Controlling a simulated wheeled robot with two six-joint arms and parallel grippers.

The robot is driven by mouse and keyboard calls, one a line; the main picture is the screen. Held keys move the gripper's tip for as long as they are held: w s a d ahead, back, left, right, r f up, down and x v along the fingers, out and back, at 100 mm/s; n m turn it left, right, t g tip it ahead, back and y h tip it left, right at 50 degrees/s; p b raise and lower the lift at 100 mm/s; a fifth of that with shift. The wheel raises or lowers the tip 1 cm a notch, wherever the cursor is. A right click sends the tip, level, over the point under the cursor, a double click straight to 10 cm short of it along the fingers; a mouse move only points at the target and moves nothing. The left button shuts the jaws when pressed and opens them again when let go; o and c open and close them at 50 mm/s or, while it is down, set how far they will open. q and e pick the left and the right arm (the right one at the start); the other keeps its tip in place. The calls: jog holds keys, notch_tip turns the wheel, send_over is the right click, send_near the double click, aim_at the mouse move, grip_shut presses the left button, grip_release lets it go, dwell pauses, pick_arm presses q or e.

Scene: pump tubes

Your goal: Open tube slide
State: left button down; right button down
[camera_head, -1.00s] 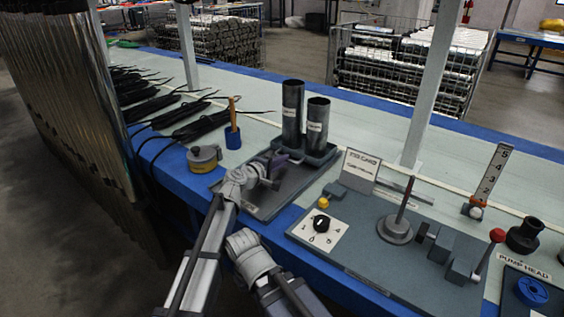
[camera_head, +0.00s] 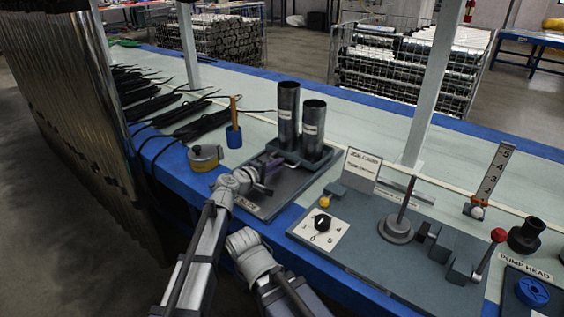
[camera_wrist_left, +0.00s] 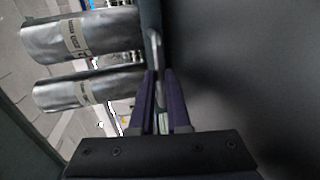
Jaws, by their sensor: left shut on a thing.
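Two upright metal tubes, a taller one (camera_head: 288,115) and a shorter one (camera_head: 313,128), stand in a dark holder at the back of a grey tray (camera_head: 262,208) in the head view. The tubes also show sideways in the left wrist view (camera_wrist_left: 80,38). My left gripper (camera_head: 270,173) is over the tray, in front of the holder. In the left wrist view its purple fingers (camera_wrist_left: 160,75) are shut on a thin grey handle bar (camera_wrist_left: 154,48). In the head view the handle is too small and hidden to make out.
Left of the tray are a yellow-and-grey round pot (camera_head: 204,158) and a blue cup (camera_head: 233,138) with a stick. Right of it stands a grey panel (camera_head: 365,258) with a black knob, a rod on a disc and a red-topped lever. Black cables lie at the back left.

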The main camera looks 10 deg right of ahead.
aim_at(251, 193)
pick_arm(q)
jog(key=f+v, duration=0.1)
jog(key=v, duration=0.7)
jog(key=f+v, duration=0.1)
jog(key=v, duration=0.3)
jog(key=shift+s+a+f, duration=0.3)
jog(key=shift+s+a, duration=0.05)
jog(key=shift+a, duration=0.1)
jog(key=c, duration=1.2)
grip_release()
jog(key=shift+o, duration=0.2)
jog(key=shift+p+v, duration=0.8)
jog(key=shift+v, duration=3.1)
